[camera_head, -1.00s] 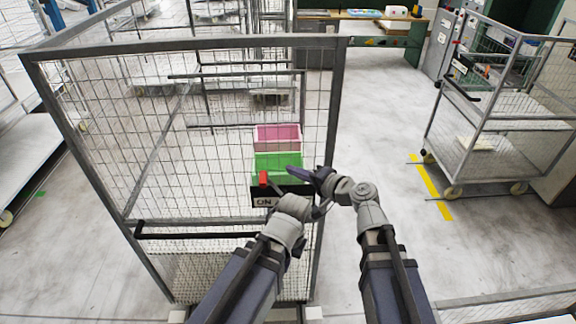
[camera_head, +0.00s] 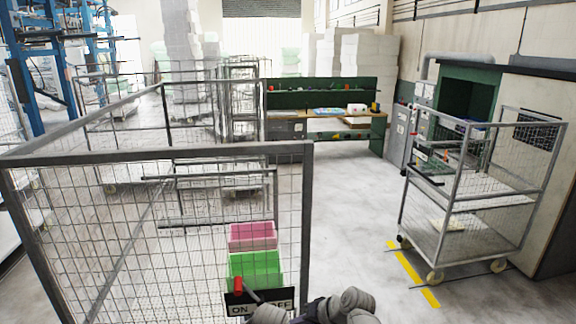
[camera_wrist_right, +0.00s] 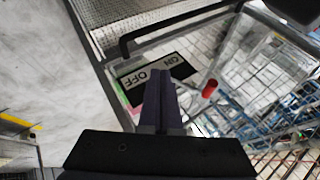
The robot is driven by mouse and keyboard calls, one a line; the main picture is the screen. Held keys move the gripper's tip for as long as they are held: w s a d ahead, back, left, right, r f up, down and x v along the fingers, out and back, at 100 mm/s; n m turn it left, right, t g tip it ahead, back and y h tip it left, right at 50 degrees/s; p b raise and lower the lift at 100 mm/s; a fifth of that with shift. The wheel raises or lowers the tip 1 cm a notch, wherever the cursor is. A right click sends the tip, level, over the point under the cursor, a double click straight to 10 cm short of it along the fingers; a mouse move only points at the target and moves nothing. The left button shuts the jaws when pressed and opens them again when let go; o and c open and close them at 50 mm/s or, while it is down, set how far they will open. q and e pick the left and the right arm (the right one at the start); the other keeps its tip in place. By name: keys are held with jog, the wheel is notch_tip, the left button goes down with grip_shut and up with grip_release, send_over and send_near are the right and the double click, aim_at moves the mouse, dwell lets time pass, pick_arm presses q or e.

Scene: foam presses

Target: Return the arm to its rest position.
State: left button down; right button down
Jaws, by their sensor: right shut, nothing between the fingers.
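The ON/OFF switch panel (camera_head: 284,295) hangs on the mesh cage wall at the bottom of the head view. Its lever with a red tip (camera_head: 238,285) leans to the ON side. In the right wrist view the panel (camera_wrist_right: 185,68) shows upside down, with the red tip (camera_wrist_right: 210,88) off to the right. My right gripper (camera_wrist_right: 162,73) is shut and empty, its fingers pointing at the panel in that view. My left gripper's fingers cannot be made out there.
A green crate (camera_head: 256,268) and a pink crate (camera_head: 252,236) show by the panel. The mesh cage (camera_head: 160,152) fills the left. A wheeled mesh cart (camera_head: 470,255) stands at the right. A green workbench (camera_head: 325,122) is at the back. The floor between is clear.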

jog(key=s+d+f+g+h, duration=0.2)
jog(key=s+d+f+h, duration=0.15)
jog(key=d, duration=0.35)
jog(key=s+d+f+g+h, duration=0.2)
jog(key=s+d+h, duration=0.2)
jog(key=d, duration=0.4)
jog(key=s+a+f+n+b, duration=0.2)
jog(key=a+f+b, duration=0.3)
jog(key=f+b, duration=0.6)
jog(key=s+a+f+n+b, duration=0.2)
jog(key=a+f+b, duration=0.4)
jog(key=f+b, duration=0.5)
jog(key=shift+s+a+n+g+h, duration=0.15)
jog(key=shift+s+n+g+h, duration=0.2)
jog(key=shift+s, duration=0.4)
